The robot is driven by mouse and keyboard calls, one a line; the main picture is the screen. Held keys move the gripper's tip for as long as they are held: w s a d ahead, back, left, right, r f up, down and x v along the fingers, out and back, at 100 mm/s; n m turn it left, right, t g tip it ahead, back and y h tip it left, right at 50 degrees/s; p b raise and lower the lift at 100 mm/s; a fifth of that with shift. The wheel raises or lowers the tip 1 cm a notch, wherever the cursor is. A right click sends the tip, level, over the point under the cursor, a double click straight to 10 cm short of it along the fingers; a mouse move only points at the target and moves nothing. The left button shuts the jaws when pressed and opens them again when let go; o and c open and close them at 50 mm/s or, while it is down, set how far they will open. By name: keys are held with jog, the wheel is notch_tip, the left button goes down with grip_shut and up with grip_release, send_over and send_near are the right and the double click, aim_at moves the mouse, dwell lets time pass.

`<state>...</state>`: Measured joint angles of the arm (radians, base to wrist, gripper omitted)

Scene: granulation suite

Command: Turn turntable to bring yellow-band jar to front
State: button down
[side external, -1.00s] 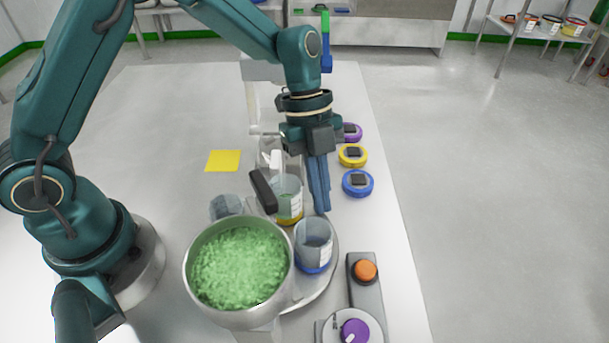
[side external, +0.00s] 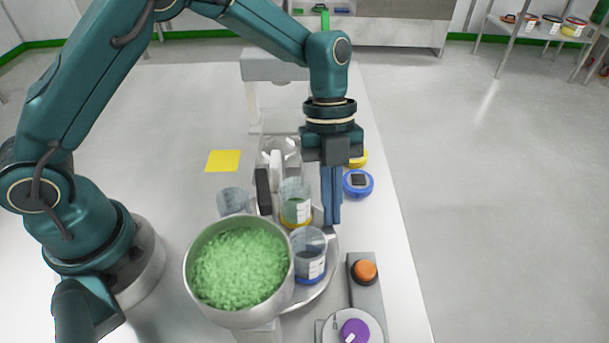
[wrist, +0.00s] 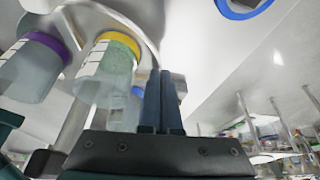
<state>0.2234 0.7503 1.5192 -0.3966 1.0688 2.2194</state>
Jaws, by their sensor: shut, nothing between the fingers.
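The yellow-band jar (side external: 296,207) stands upright on the round grey turntable (side external: 322,272), toward its far side, with greenish contents. The blue-band jar (side external: 308,256) stands nearer the camera. A third jar (side external: 233,202) is at the left, its lower part hidden by the pot. In the wrist view, the yellow-band jar (wrist: 110,60) is left of my fingers, with a purple-band jar (wrist: 32,65) farther left. My gripper (side external: 331,226) is shut and empty, pointing down at the turntable's right side, beside the yellow-band and blue-band jars. I cannot tell whether it touches anything.
A steel pot of green granules (side external: 240,265) hides the turntable's near left. A dark upright handle (side external: 263,190) stands beside the yellow-band jar. Blue (side external: 358,183) and yellow (side external: 359,159) lids lie at right.

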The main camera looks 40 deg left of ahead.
aim_at(331, 276)
jog(key=shift+s+d+m+g+y, duration=0.2)
jog(key=shift+s+d+m, duration=0.1)
jog(key=shift+d+m, duration=0.4)
jog(key=shift+s+d+m+g+y, duration=0.25)
jog(key=shift+d+m, duration=0.25)
jog(key=shift+m, duration=0.3)
jog(key=shift+s+d+m+g+y, duration=0.15)
jog(key=shift+s+d+m+y, duration=0.1)
jog(key=shift+s+d+m, duration=0.35)
jog(key=shift+s+d+m+g+y, duration=0.1)
jog(key=shift+s+d+m+y, duration=0.15)
jog(key=shift+m, duration=0.55)
jog(key=shift+s+d, duration=0.4)
jog(key=shift+s, duration=0.05)
jog(key=shift+s+d+m+y, duration=0.25)
jog(key=shift+s+d+m, duration=0.15)
jog(key=shift+s+m, duration=0.35)
jog(key=shift+s+d, duration=0.2)
jog(key=shift+s, duration=0.3)
jog(key=shift+r, duration=0.1)
